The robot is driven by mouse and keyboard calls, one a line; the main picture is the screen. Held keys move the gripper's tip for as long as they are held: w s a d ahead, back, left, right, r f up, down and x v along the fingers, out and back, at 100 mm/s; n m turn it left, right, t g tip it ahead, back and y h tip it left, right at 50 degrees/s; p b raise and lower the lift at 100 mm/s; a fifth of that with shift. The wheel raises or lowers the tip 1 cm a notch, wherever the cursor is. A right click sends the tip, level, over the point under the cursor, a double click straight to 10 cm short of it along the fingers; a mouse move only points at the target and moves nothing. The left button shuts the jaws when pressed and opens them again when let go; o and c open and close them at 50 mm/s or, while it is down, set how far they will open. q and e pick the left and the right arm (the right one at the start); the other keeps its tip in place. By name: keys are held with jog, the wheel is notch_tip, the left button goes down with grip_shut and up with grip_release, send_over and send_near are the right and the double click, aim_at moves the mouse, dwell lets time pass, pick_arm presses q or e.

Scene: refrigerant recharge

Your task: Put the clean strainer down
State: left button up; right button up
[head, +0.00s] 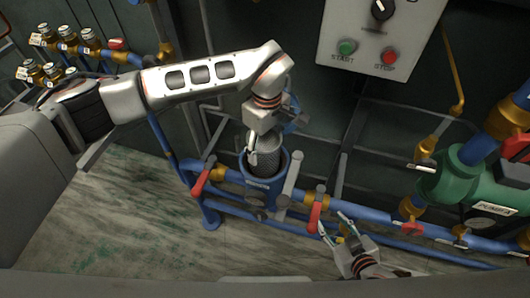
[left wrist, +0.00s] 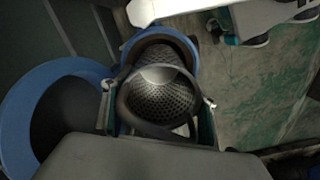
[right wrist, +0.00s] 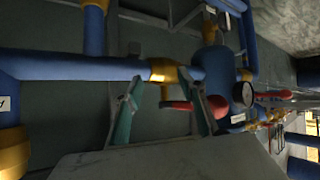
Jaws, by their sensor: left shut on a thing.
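The grey mesh strainer (head: 264,156) is upright in the mouth of the blue housing (head: 258,190), its upper part showing above the rim. My left gripper (head: 264,143) is shut on its top from above. In the left wrist view the strainer (left wrist: 160,98) sits between the two fingers, with the blue housing rim (left wrist: 131,45) around its far end. Its lower end is hidden, so I cannot tell whether it rests on anything. My right gripper (head: 335,228) is open and empty beside a red valve handle (head: 315,216).
A blue pipe (head: 370,229) with red valve handles runs right to a green pump (head: 455,182). A large blue ring-shaped part (left wrist: 20,125) is beside the strainer. A panel with start and stop buttons (head: 372,35) hangs above. Open floor (head: 120,215) lies left.

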aim_at(264, 147)
pick_arm(q)
notch_tip(264, 147, down, 4)
jog(key=shift+r, duration=0.2)
jog(key=shift+f, duration=0.2)
jog(key=shift+s+a+f+b, duration=0.1)
jog(key=shift+s+f+b, duration=0.05)
jog(key=shift+f+b, duration=0.3)
jog(key=o, duration=1.2)
jog(key=shift+f, duration=0.15)
jog(key=shift+o, duration=0.2)
